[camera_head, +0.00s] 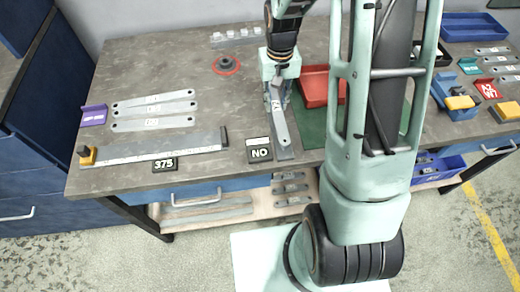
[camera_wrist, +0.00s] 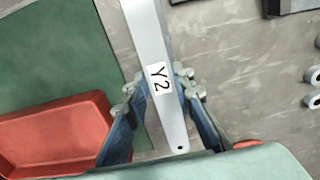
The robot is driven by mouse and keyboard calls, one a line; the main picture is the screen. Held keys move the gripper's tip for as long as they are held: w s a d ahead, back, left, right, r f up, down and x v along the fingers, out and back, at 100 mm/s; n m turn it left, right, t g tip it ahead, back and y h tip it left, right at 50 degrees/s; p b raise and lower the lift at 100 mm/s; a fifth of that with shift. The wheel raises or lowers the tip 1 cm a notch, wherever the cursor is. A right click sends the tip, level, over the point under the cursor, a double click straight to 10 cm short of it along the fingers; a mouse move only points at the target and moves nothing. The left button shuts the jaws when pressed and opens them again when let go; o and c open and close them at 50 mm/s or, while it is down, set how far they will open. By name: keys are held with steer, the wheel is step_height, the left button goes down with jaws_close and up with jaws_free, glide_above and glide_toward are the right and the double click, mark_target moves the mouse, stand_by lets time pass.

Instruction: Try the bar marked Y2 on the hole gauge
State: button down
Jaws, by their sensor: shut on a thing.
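My gripper (camera_head: 277,84) is shut on a light grey metal bar (camera_head: 280,124), above the back-middle part of the bench. The bar points toward the front edge. In the wrist view the bar (camera_wrist: 148,35) runs between the two fingers (camera_wrist: 158,92) and carries a white label reading Y2. A small hole shows at its end in the wrist view. In the head view the bar's near end lies over a grey metal plate (camera_head: 285,154), beside a black-and-white NO sign (camera_head: 260,151). I cannot tell whether bar and plate touch, and no gauge pin is clearly visible.
A long gauge (camera_head: 150,149) marked 375 lies in front. A red tray (camera_head: 318,86) stands right of my gripper on a green mat (camera_head: 311,125). A round red-rimmed object (camera_head: 226,65) stands behind left.

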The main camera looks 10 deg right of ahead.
steer(key=shift+r, duration=0.15)
steer(key=shift+r+p, duration=1.35)
steer(key=shift+r, duration=0.55)
steer(key=shift+f, duration=0.15)
steer(key=shift+f+b, duration=1.35)
steer(key=shift+f, duration=0.2)
steer(key=shift+f+b, duration=0.35)
steer(key=shift+f, duration=0.05)
stand_by(0.7)
steer(key=c, duration=1.6)
jaws_free()
